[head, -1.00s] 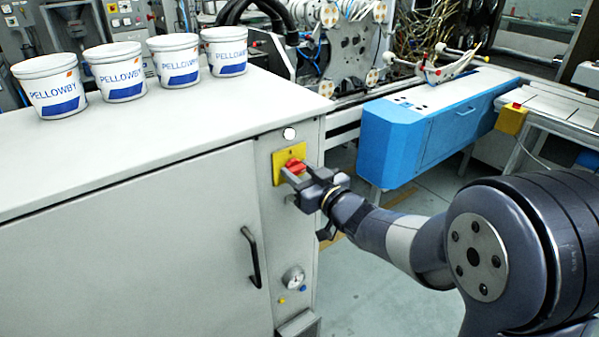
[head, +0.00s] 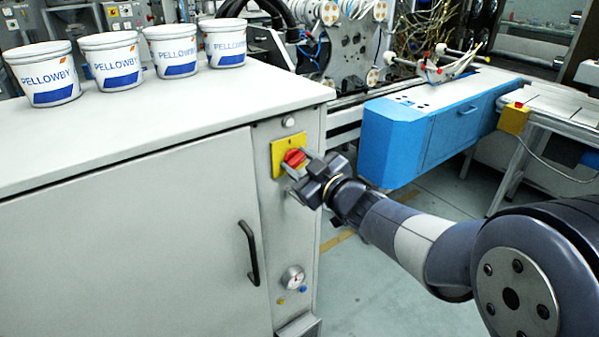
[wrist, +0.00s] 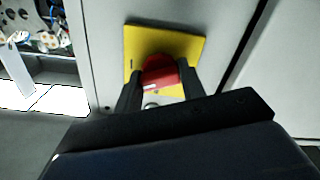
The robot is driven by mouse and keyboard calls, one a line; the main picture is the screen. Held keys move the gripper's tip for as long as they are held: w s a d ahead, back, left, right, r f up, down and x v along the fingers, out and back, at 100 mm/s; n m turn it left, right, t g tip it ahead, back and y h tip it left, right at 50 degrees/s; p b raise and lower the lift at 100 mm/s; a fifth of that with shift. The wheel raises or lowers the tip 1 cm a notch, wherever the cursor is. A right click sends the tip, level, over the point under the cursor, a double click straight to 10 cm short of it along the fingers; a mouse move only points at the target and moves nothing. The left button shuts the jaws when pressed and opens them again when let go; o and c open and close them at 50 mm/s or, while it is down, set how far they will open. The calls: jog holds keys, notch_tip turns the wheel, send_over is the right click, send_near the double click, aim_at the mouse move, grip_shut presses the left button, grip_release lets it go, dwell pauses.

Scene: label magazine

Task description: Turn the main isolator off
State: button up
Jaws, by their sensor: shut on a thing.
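The main isolator is a red rotary knob (head: 293,158) on a yellow plate (head: 276,165), set in the narrow end panel of a grey cabinet. My gripper (head: 299,167) is at the knob, with its fingers on either side of it. In the wrist view the red knob (wrist: 160,74) sits between my two dark fingers (wrist: 160,88), which are shut on it. A white mark shows on the knob's lower edge. The yellow plate (wrist: 190,47) shows behind it with a small dark mark at its left. The lower part of the plate is hidden by my gripper.
The grey cabinet (head: 120,220) has a black door handle (head: 249,254). A round white button (head: 289,122) is above the plate and a gauge (head: 293,278) below it. Several white buckets stand on top. A blue machine (head: 410,140) stands to the right, with open floor before it.

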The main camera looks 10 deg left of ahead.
jog(key=n+b, duration=0.1)
jog(key=n, duration=0.1)
jog(key=n+b, duration=0.1)
jog(key=shift+f+n+b, duration=0.2)
jog(key=shift+n+b, duration=0.15)
jog(key=shift+n, duration=0.05)
jog(key=n+b, duration=0.2)
jog(key=n, duration=0.1)
jog(key=shift+n, duration=0.3)
jog(key=n+b, duration=0.3)
jog(key=n, duration=0.2)
jog(key=shift+r, duration=0.1)
jog(key=shift+n, duration=0.4)
jog(key=o, duration=1)
jog(key=shift+r, duration=0.1)
jog(key=v, duration=1.1)
jog(key=shift+p, duration=0.4)
